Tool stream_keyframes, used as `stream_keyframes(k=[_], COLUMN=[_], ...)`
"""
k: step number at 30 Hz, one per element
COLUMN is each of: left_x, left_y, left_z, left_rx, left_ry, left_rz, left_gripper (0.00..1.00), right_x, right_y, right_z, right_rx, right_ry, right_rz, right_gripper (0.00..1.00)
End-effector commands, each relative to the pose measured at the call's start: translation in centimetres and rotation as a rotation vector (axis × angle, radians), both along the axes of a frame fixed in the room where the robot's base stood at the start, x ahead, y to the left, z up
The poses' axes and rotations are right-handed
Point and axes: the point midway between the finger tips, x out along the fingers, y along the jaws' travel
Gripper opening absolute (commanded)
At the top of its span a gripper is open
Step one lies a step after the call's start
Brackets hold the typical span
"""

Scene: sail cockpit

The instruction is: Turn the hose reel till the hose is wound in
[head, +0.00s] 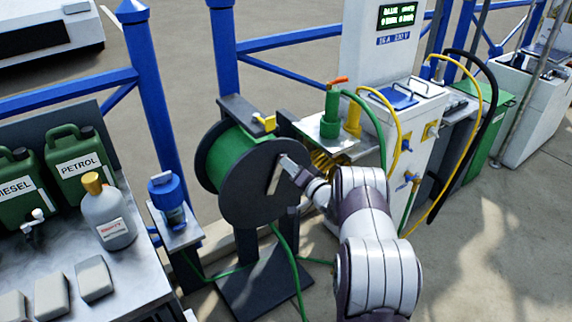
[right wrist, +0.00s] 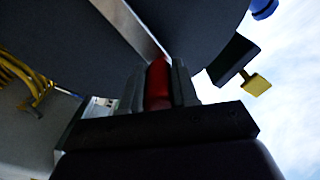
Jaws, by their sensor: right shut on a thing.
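The hose reel (head: 245,198) has dark round flanges and stands on a dark post and base. Green hose (head: 228,152) is wound on its drum, and a length of hose (head: 292,262) hangs below the reel and runs along the ground. A pale crank arm (head: 273,181) lies across the front flange; it also shows in the right wrist view (right wrist: 130,25). My right gripper (head: 287,165) is at the crank's upper end. In the right wrist view it is shut on the red crank handle (right wrist: 158,82). My left gripper is not in view.
A yellow-knobbed part (head: 264,123) sits at the reel's top. A bench with green cans (head: 78,160) and a grey bottle (head: 108,215) stands left. A white service pedestal (head: 405,120) with hoses stands behind my right arm. Open paving (head: 480,250) lies to the right.

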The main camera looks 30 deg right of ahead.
Motion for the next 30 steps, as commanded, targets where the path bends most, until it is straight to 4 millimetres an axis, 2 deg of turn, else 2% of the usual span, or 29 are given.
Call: stream_keyframes(k=[11, 21, 30], left_x=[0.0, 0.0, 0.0], left_y=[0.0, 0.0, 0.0], left_z=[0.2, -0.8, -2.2], left_rx=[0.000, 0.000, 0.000], left_ry=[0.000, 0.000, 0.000], left_rz=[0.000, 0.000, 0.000], left_gripper=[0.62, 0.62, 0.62], right_x=[0.1, 0.3, 0.4], right_y=[-2.7, -4.8, -5.7], right_z=[-2.3, -5.3, -8.3], right_rx=[0.352, 0.674, 0.954], right_ry=[0.030, 0.055, 0.078], right_rz=[-0.004, -0.004, -0.003], right_gripper=[0.00, 0.00, 0.00])
